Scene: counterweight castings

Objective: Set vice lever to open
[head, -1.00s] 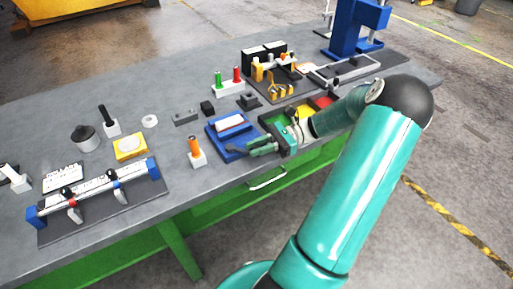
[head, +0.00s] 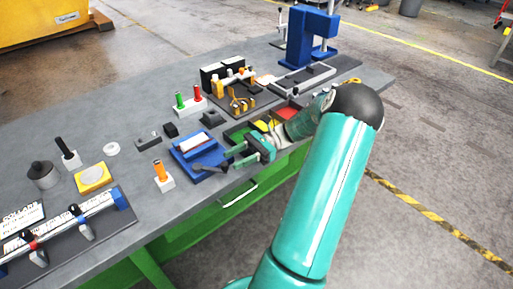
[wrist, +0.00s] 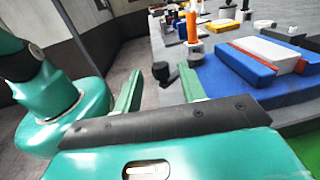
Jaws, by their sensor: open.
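The blue vice (head: 186,146) lies near the table's front edge and holds a white block (head: 196,141) with red beside it. It also shows in the wrist view (wrist: 222,98). Its dark lever (head: 208,168) lies along the vice's front side, with a round black knob (wrist: 160,70) in the wrist view. My gripper (head: 235,158) is open and empty just right of the vice, its two green fingers pointing left towards the lever. In the wrist view the knob appears between and beyond the fingertips (wrist: 162,84), apart from them.
An orange-handled tool in a white block (head: 163,176) stands left of the vice. Red and green pegs (head: 188,103) and a dark board with yellow clamps (head: 240,104) are behind. The floor at the right is clear.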

